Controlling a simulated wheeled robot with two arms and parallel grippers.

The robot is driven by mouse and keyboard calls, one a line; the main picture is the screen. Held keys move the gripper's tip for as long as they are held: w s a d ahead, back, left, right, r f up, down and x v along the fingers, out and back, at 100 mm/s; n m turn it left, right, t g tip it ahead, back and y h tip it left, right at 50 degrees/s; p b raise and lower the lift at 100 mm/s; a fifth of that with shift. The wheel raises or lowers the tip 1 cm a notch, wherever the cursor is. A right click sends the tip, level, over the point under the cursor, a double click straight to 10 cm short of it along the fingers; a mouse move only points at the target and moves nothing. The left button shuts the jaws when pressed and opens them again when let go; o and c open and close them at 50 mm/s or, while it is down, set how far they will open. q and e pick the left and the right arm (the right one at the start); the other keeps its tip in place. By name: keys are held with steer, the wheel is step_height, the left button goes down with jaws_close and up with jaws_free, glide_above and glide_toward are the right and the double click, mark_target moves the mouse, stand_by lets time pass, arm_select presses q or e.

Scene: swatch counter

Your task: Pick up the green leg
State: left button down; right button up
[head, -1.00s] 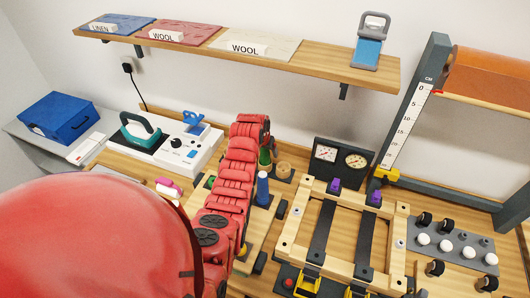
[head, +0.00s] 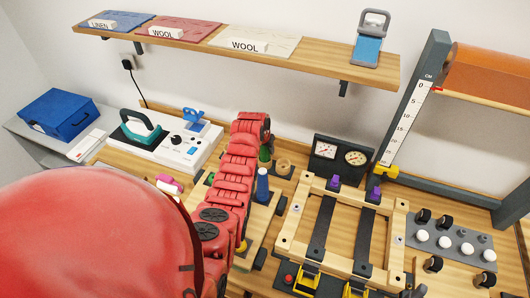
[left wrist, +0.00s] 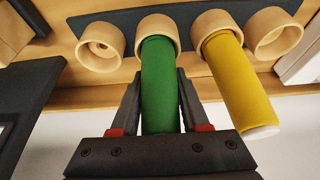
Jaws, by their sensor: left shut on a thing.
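The green leg (left wrist: 159,88) is a plain green cylinder in the left wrist view, with one end in a round wooden cup (left wrist: 158,27). My left gripper (left wrist: 158,92) is shut on it, one dark finger on each side. A yellow leg (left wrist: 240,85) with a pale end sits in the neighbouring cup, tilted in the picture. In the head view my red left arm reaches toward the back of the bench, and its gripper is mostly hidden. A green piece (head: 265,154) shows beside the arm, behind a blue upright piece (head: 262,187). My right gripper is not in view.
Empty wooden cups (left wrist: 100,46) flank the legs on a dark strip. In the head view, a wooden frame with dark straps (head: 286,232) lies to the right, in front of a gauge box (head: 341,159). A shelf (head: 320,66) runs above. A white unit (head: 188,150) stands left.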

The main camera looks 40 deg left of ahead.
arm_select(q)
steer(key=shift+r+b, duration=0.7)
steer(key=shift+r, duration=0.15)
step_height(320, 180, up, 8)
steer(key=b, duration=0.3)
steer(key=shift+f+b, duration=0.1)
steer(key=shift+b, duration=0.25)
steer(key=shift+r, duration=0.25)
steer(key=shift+s, duration=0.1)
